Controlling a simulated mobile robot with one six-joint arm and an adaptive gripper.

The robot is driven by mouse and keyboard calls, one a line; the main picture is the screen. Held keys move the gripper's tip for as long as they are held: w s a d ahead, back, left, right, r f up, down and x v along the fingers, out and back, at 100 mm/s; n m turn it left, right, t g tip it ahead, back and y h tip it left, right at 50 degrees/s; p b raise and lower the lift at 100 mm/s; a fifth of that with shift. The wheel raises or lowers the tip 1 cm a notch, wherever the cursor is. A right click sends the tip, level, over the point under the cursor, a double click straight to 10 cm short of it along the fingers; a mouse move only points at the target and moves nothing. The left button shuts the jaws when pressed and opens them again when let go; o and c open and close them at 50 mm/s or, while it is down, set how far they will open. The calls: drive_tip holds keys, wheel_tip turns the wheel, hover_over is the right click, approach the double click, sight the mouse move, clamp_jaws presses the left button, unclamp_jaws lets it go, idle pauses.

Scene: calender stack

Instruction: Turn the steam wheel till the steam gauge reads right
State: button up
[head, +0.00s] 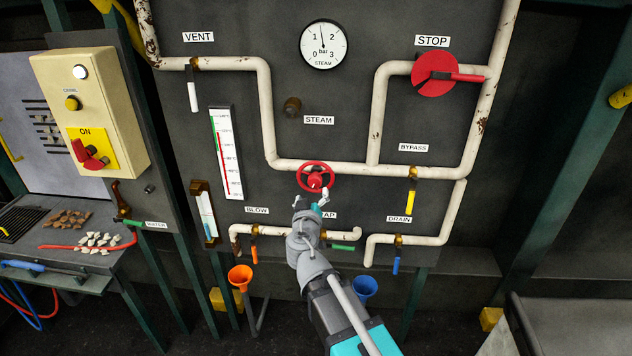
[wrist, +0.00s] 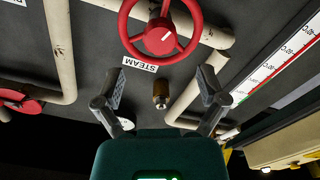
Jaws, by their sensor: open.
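The red steam wheel (head: 316,176) sits on a pipe at the panel's middle, below the STEAM label (head: 319,120). The wheel also shows upside down at the top of the wrist view (wrist: 160,38), with a pale mark on its hub. My gripper (head: 311,202) is open and empty, in front of the panel just below the wheel in the head view. In the wrist view its fingers (wrist: 162,76) are spread, with the wheel above the tips and not between them. The round steam gauge (head: 324,45) reads between 1 and 2 bar, needle nearly upright.
A brown knob (head: 292,106) juts out above the wheel. Pale pipes run around it. The red STOP valve (head: 436,74), yellow bypass handle (head: 411,198) and white vent handle (head: 193,97) are on the panel. An orange funnel (head: 240,276) and blue funnel (head: 364,289) stand below.

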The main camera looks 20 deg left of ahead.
sight(315, 182)
drive_tip(key=shift+x, duration=3.6)
drive_tip(key=shift+r, duration=0.1)
drive_tip(key=c, duration=1.2)
drive_tip(key=shift+o, duration=0.2)
drive_tip(key=shift+s+d, duration=0.1)
